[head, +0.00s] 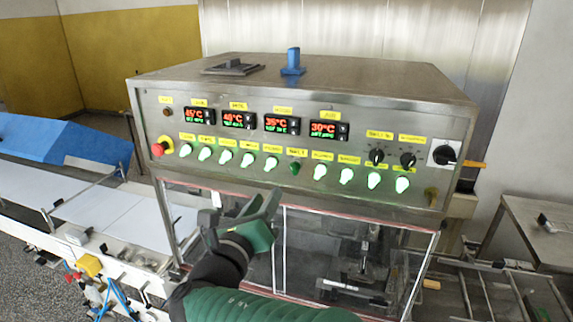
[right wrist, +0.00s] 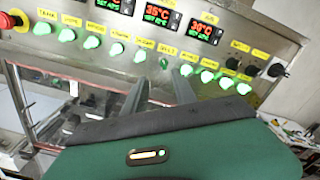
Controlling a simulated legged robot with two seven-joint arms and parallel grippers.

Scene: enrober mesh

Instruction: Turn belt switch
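The steel control panel (head: 230,125) carries a row of green lit switches with yellow labels. One switch (head: 295,168) in the row is dark green and unlit; it also shows in the right wrist view (right wrist: 163,63). In the right wrist view, the finger gap (right wrist: 160,80) lies just below the unlit switch, with no contact visible. My left gripper is not in view.
A red emergency button (head: 161,147) is at the panel's left end. Black knobs (head: 376,156) and a rotary main switch (head: 445,154) are at the right. Several temperature displays (head: 236,119) sit above the switches. A clear-windowed enclosure (head: 330,250) is below. A white conveyor (head: 110,215) stands left.

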